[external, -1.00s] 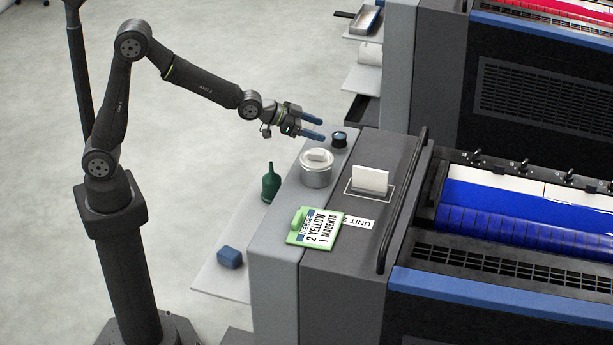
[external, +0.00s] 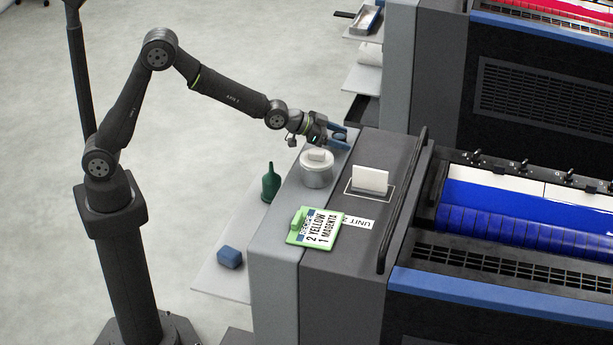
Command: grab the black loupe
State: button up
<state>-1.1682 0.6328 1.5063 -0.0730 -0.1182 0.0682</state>
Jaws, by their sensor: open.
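The black loupe (external: 341,136) stands on the grey ledge near its far end, mostly hidden by my fingers. My gripper (external: 343,138) has come down at it with its blue fingers apart, one on the far side and one on the near side. The loupe appears to be between the open fingers; I cannot tell whether either finger touches it.
A lidded grey tin (external: 317,174) stands close in front of my gripper. A green bottle (external: 270,182), a green-edged card (external: 315,228) and a white card in a holder (external: 369,180) are nearby. A dark rail (external: 402,200) borders the press.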

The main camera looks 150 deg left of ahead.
jog(key=c, duration=1)
jog(key=shift+r, duration=0.1)
jog(key=shift+c, duration=0.2)
